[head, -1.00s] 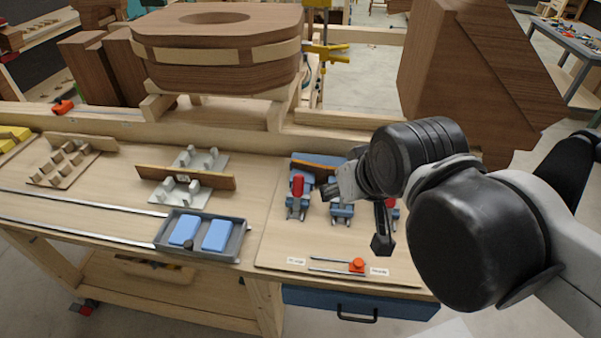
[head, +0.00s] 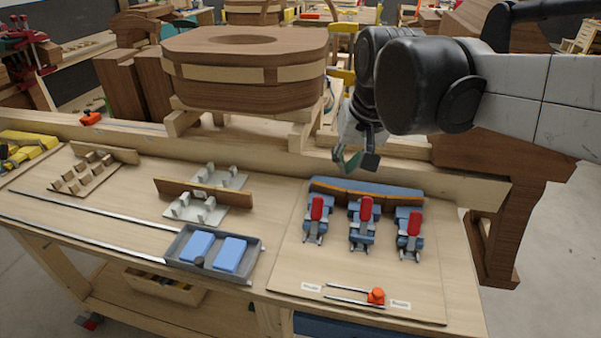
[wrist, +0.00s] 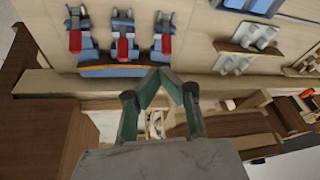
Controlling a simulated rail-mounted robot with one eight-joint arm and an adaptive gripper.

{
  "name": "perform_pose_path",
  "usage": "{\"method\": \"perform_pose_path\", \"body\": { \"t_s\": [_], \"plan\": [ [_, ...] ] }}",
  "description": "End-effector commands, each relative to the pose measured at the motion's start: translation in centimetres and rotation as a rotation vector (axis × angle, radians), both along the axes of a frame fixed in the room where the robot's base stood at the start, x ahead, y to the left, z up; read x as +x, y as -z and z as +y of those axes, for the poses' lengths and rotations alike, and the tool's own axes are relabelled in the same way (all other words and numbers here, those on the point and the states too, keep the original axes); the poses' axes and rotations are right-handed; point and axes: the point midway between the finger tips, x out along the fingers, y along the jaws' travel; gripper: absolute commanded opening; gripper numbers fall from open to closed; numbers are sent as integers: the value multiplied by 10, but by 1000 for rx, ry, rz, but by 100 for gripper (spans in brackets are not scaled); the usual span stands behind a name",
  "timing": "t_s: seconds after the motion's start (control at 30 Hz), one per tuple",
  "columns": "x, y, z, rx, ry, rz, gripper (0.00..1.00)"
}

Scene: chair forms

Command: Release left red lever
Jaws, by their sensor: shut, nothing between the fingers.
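Three blue toggle clamps with red levers stand in a row on the light board at the right of the bench. The left red lever (head: 317,207) is the nearest to the blue tray; in the wrist view it is the rightmost lever (wrist: 166,44). The middle red lever (head: 366,207) and right red lever (head: 409,221) stand beside it. The clamps sit against a blue form with a wooden strip (head: 365,193). My gripper (head: 348,165) is up behind the clamps, apart from every lever. Its fingertips (wrist: 157,71) meet in the wrist view, with nothing between them.
An orange knob (head: 376,296) sits on a slide in front of the clamps. A grey tray (head: 256,253) with blue blocks and a wooden fixture (head: 211,192) lie to the left. A large wooden seat form (head: 245,68) stands behind. Space above the clamps is clear.

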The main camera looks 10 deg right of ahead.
Motion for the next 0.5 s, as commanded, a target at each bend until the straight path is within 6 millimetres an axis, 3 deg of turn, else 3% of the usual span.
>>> {"method": "perform_pose_path", "body": {
  "t_s": [0.5],
  "plan": [
    [120,41,-7,64,123,267,0]
  ]
}}
